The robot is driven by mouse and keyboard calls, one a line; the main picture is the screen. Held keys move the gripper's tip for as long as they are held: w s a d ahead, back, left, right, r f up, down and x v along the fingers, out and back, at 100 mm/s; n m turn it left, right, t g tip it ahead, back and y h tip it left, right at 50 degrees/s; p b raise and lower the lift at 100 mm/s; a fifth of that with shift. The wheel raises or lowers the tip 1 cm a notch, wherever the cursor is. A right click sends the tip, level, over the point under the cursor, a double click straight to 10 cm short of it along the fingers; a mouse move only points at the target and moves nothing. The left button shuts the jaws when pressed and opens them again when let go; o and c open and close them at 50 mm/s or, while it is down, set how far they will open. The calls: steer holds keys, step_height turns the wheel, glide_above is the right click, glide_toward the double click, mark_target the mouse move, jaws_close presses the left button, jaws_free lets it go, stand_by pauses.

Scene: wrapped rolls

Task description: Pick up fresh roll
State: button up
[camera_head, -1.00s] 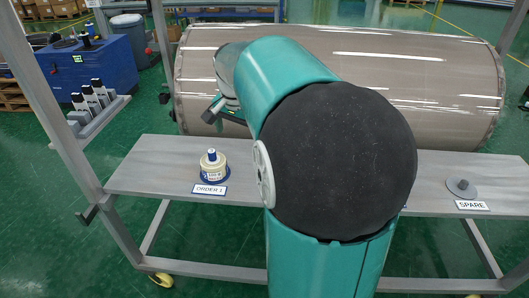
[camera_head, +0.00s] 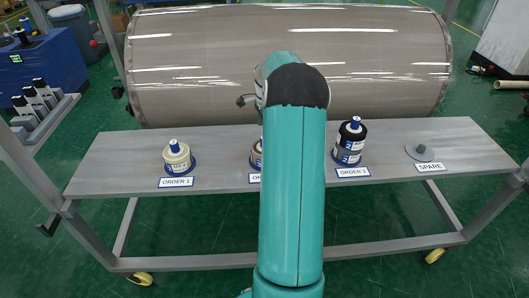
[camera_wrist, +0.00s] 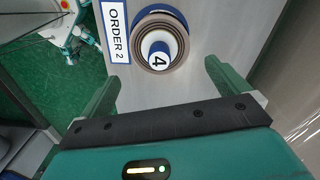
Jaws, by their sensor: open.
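Three wrapped rolls stand upright on a grey shelf (camera_head: 215,143). A cream roll (camera_head: 177,160) is at the ORDER 1 label on the left. A middle roll (camera_head: 256,155) is mostly hidden behind my arm. A dark-wrapped roll with a white label (camera_head: 350,143) stands right of my arm. The wrist view looks down on a brown-rimmed roll (camera_wrist: 145,32) with a blue-and-white core marked 4, beside the ORDER 2 label (camera_wrist: 115,32). My gripper (camera_wrist: 163,80) is open and empty, its fingers apart and short of that roll in the picture. Which roll is fresh I cannot tell.
A grey disc with a short peg (camera_head: 421,152) sits at the SPARE label (camera_head: 430,167), bearing no roll. A large wrapped cylinder (camera_head: 290,60) lies behind the shelf. Frame posts stand at both sides. A blue cabinet (camera_head: 45,65) is at the back left.

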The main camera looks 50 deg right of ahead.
steer(key=f, duration=0.8)
steer(key=shift+w+a, duration=0.2)
steer(key=shift+a, duration=0.05)
steer(key=shift+c, duration=0.4)
steer(key=c, duration=0.7)
steer(key=shift+c, duration=0.8)
steer(key=shift+r, duration=0.15)
